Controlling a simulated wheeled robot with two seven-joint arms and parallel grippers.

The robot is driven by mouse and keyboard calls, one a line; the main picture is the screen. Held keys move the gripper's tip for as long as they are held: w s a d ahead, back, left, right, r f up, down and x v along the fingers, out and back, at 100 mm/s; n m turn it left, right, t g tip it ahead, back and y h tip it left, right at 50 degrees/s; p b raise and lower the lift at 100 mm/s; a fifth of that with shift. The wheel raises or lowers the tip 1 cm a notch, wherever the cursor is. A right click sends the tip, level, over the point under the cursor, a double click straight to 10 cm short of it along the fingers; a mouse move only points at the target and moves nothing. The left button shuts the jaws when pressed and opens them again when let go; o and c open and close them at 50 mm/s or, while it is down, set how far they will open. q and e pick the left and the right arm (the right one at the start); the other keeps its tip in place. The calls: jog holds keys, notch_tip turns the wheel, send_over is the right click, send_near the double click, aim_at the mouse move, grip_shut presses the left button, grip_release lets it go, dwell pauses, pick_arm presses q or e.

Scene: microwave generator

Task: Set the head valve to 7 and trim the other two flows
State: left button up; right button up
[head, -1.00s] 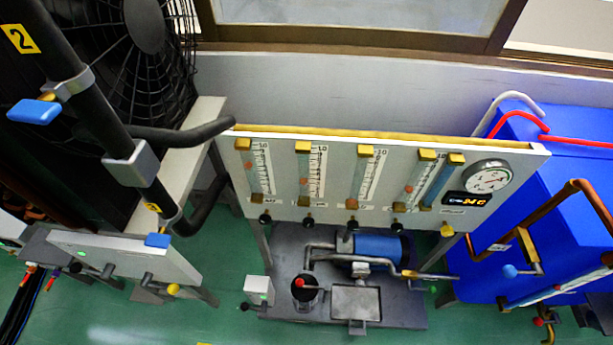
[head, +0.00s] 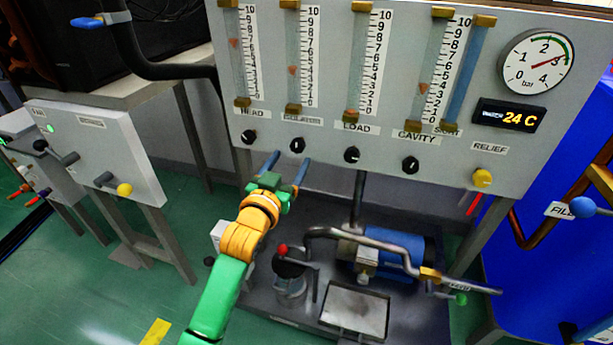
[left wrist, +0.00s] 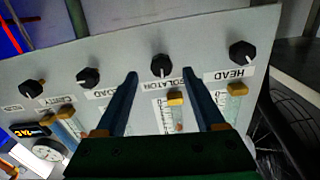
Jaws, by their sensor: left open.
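The head valve is a black knob (head: 249,137) under the HEAD flow tube (head: 241,55), whose red float sits near 7. The isolator knob (head: 297,145) is right of it, its float between 4 and 5. The load knob (head: 352,155) has its float near the scale's bottom; the cavity knob (head: 410,164) has its float near 3. My left gripper (head: 291,157) is open and empty, its blue fingers just below the isolator knob. In the left wrist view, upside down, the isolator knob (left wrist: 161,66) shows between the fingertips, with no clear contact. My right gripper is out of view.
A yellow relief knob (head: 482,178), a pressure gauge (head: 535,61) near 3 bar and a 24 C display (head: 509,116) are on the panel's right. Below stand pipes and a blue pump (head: 400,250). A blue tank (head: 545,240) is at right, a small control panel (head: 95,150) at left.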

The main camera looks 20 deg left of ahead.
aim_at(296, 150)
pick_arm(q)
jog(key=w+b, duration=0.1)
jog(key=w, duration=0.3)
jog(key=shift+w+a+f, duration=0.1)
jog(key=shift+w+f, duration=0.05)
jog(key=shift+w, duration=0.75)
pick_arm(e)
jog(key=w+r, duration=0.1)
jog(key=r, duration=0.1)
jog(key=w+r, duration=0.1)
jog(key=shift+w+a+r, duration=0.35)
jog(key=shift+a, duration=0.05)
pick_arm(q)
jog(key=shift+c, duration=0.2)
grip_shut()
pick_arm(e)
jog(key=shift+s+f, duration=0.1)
